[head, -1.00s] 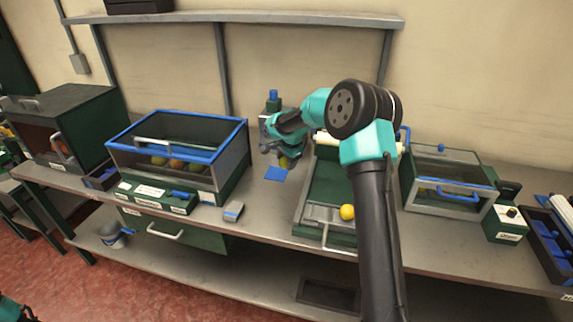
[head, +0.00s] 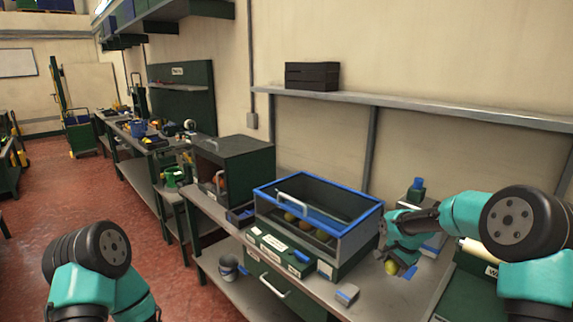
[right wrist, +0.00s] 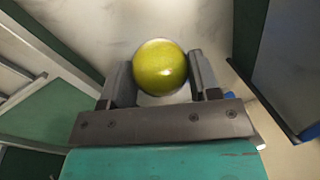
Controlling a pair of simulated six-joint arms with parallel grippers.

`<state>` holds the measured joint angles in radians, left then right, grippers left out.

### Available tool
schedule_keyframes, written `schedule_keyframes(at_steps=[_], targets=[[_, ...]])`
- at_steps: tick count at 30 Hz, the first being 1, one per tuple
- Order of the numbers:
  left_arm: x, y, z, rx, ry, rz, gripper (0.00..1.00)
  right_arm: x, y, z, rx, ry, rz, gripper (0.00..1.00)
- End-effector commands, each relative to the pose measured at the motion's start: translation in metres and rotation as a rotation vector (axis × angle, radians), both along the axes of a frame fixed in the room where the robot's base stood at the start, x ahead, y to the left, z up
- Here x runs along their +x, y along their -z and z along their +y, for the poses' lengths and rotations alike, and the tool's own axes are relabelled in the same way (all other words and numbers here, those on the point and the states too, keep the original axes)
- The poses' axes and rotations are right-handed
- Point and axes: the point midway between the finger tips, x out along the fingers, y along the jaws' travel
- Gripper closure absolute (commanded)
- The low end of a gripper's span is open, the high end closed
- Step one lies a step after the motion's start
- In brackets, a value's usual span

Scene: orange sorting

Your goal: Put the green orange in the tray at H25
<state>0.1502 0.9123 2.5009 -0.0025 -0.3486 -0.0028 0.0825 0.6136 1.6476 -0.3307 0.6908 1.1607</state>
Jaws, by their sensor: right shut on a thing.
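A yellow-green orange (right wrist: 160,66) sits between the two fingers of my right gripper (right wrist: 163,82) in the right wrist view. My right gripper is shut on it. In the head view my right gripper (head: 396,260) is above the bench, right of the blue-rimmed case, with the green orange (head: 391,267) showing at its tip. My left arm shows at the lower left of the head view, but its fingers are out of the picture. I cannot make out a tray marked H25.
The blue-rimmed case (head: 262,204) holds several fruits behind its clear front. A dark green box (head: 262,160) stands left of it. A small grey-blue block (head: 347,293) lies on the bench (head: 325,289). A black crate (head: 312,76) sits on the shelf.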

Motion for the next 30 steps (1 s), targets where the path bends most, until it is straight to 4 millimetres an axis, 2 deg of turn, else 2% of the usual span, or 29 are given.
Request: schedule_keyframes(at_steps=[1, 6, 9, 12, 18, 30], targets=[[0.000, 0.000, 0.000, 0.000, 0.000, 0.000, 0.13, -0.007, -0.001, 0.021, 0.001, -0.084, 0.001, 0.73], [0.000, 0.000, 0.000, 0.000, 0.000, 0.000, 0.13, -0.036, -0.001, 0.084, 0.004, -0.380, 0.000, 0.73], [0.000, 0.000, 0.000, 0.000, 0.000, 0.000, 0.13, -0.053, 0.000, 0.113, 0.005, -0.531, -0.004, 0.73], [0.000, 0.000, 0.000, 0.000, 0.000, 0.000, 0.13, -0.067, 0.000, 0.134, 0.008, -0.645, -0.008, 0.73], [0.000, 0.000, 0.000, 0.000, 0.000, 0.000, 0.13, -0.080, 0.001, 0.150, 0.010, -0.741, -0.013, 0.73], [0.000, 0.000, 0.000, 0.000, 0.000, 0.000, 0.13, -0.079, 0.001, 0.150, 0.009, -0.742, -0.012, 0.73]])
